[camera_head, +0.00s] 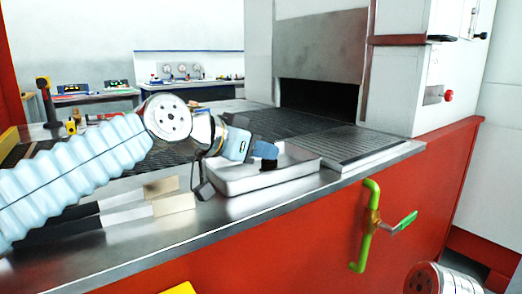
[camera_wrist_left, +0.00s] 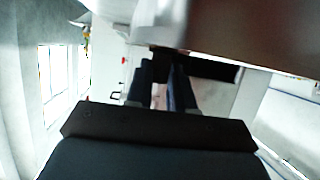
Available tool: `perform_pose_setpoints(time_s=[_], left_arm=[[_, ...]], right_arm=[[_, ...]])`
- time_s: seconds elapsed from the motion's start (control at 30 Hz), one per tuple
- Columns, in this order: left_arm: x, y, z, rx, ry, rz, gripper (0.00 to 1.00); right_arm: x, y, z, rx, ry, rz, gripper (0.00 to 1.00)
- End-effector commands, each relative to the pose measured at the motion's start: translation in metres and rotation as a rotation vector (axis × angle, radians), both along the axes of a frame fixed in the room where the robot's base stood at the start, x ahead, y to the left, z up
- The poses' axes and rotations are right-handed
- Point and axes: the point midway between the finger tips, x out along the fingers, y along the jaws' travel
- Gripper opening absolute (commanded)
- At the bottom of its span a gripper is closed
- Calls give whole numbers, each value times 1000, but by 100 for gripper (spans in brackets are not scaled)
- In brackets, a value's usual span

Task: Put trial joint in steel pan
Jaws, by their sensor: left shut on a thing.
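The steel pan (camera_head: 240,184) is a shallow pale tray on the metal counter in front of the mesh belt. My left gripper (camera_head: 268,160) reaches in from the left with its fingertips over the pan's inside. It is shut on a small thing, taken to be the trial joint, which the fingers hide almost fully. In the left wrist view the two dark fingers (camera_wrist_left: 168,80) point away from the camera, and the held thing cannot be made out clearly. Whether it touches the pan's floor I cannot tell. My right gripper is not in view.
The mesh belt (camera_head: 345,144) runs behind the pan into a dark oven opening (camera_head: 318,98). A green handle (camera_head: 370,225) sticks out from the red front. The counter's front edge is clear.

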Motion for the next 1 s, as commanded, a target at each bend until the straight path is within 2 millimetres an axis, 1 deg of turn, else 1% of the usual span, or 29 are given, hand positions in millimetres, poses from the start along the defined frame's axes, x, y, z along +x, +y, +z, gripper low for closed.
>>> perform_pose_setpoints(time_s=[0.17, 0.2, 0.33, 0.37, 0.6, 0.7, 0.77, 0.87, 1.0], left_arm=[[0, 0, -3, -1, -1, 0, 0], [0, 0, -2, 1, -1, 0, 25], [0, 0, -2, 1, 0, 0, 45], [0, 0, -2, 1, 1, 0, 48], [0, 0, -1, 1, 0, 0, 48], [-1, 1, 2, 1, -1, 0, 48], [-6, 6, 4, 0, -1, 1, 48], [-18, 19, 11, 0, -3, 1, 48], [-40, 42, 24, 0, -3, 1, 48]], right_arm=[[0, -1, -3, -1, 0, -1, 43], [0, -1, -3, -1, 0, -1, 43], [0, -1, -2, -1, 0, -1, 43], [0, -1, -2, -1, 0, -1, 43], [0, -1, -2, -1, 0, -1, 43], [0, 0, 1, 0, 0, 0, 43], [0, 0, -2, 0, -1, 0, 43], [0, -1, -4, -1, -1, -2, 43], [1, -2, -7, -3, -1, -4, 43]])
